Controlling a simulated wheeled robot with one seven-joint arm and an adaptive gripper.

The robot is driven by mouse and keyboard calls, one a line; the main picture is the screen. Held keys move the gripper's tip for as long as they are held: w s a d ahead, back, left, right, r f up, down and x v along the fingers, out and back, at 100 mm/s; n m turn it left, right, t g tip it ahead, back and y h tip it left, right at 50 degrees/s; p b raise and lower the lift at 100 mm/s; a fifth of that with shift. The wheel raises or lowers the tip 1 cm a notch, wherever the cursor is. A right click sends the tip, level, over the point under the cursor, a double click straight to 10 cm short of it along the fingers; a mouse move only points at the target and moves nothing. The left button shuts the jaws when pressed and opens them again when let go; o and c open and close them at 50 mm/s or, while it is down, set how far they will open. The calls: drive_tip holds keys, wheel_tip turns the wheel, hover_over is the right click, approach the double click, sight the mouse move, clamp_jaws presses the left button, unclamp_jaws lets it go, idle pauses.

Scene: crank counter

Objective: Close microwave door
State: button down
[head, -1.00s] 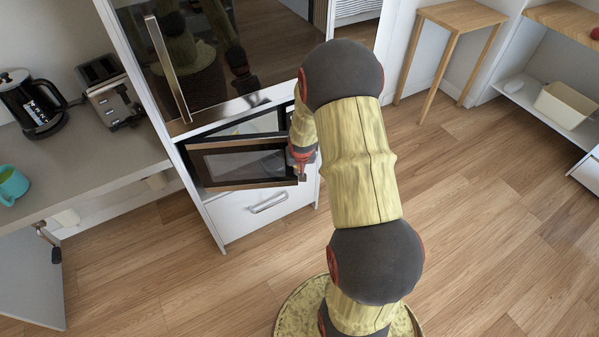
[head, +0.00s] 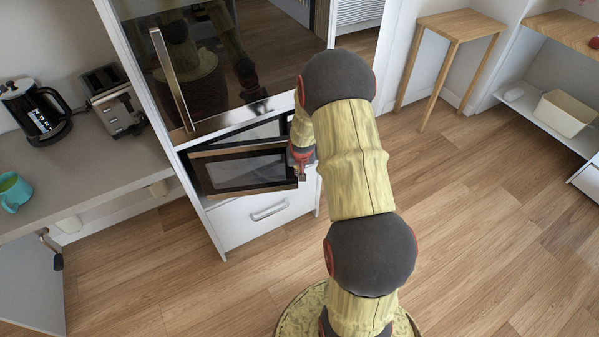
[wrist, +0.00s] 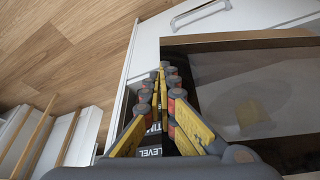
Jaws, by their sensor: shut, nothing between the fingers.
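The microwave door (head: 240,170) stands partly open below the tall oven front in the head view. It has a brown frame and a dark glass pane, with a dark gap above and behind it. In the wrist view the door frame (wrist: 235,41) and its glass fill the right side. My gripper (head: 300,172) is at the door's free right edge, and my arm partly hides that area. In the wrist view my gripper's fingers (wrist: 163,70) are shut together and empty, close beside the door's edge. A dark panel with white lettering (wrist: 150,140) shows behind the fingers. Contact with the door cannot be told.
A white drawer (head: 262,222) with a metal handle is just under the microwave. The oven door (head: 225,60) with a long handle is above. A counter (head: 85,165) with a coffee press, toaster and teal mug is at left. The wooden floor (head: 480,230) at right is clear.

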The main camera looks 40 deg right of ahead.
drive_tip(key=w+d+p, duration=0.1)
drive_tip(key=w+d, duration=0.4)
drive_tip(key=w, duration=0.3)
drive_tip(key=shift+w, duration=0.2)
idle(0.4)
